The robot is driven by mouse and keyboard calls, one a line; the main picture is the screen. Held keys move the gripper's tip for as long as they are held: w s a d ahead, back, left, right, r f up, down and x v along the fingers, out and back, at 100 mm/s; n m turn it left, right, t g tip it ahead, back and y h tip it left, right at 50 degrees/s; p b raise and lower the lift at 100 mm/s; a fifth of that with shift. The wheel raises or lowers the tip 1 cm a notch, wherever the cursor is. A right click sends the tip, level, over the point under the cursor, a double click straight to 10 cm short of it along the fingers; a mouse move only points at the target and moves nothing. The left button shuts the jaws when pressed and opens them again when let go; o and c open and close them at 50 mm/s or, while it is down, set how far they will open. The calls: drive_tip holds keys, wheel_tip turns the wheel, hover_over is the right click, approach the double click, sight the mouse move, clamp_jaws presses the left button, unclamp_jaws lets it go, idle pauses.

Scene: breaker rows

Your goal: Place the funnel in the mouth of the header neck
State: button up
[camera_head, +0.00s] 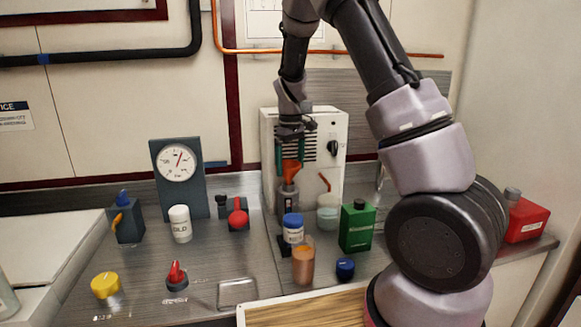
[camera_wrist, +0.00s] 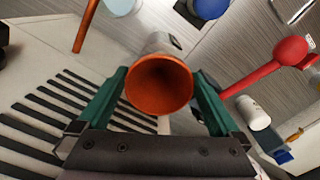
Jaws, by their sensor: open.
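The orange funnel (camera_head: 290,173) stands upright above the grey header neck (camera_head: 287,196), in front of the white vented box. Its lower end meets the top of the neck; the spout is hidden. My gripper (camera_head: 291,163) is above and around the funnel, its green fingers open on either side.
A blue-capped jar (camera_head: 293,230) and a copper cup (camera_head: 303,266) stand in front of the neck. A pale beaker (camera_head: 328,212) and a green can (camera_head: 357,228) are to its right. A red-knobbed lever (camera_head: 238,217) is to its left.

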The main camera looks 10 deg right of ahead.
wheel_tip(320, 180, up, 11)
drive_tip(key=s+d+r+m+t+y, duration=0.1)
drive_tip(key=s+d+r+m+t, duration=0.15)
drive_tip(key=s+r, duration=0.4)
drive_tip(key=s+d+r+m+t+y, duration=0.1)
drive_tip(key=s+d+r+m, duration=0.15)
drive_tip(key=s+r, duration=0.45)
drive_tip(key=s+m+t, duration=0.3)
drive_tip(key=s+m, duration=0.2)
drive_tip(key=s, duration=0.9)
drive_tip(key=shift+s+d+t, duration=0.2)
drive_tip(key=shift+s+t, duration=0.05)
drive_tip(key=shift+t, duration=0.1)
drive_tip(key=shift+f, duration=0.1)
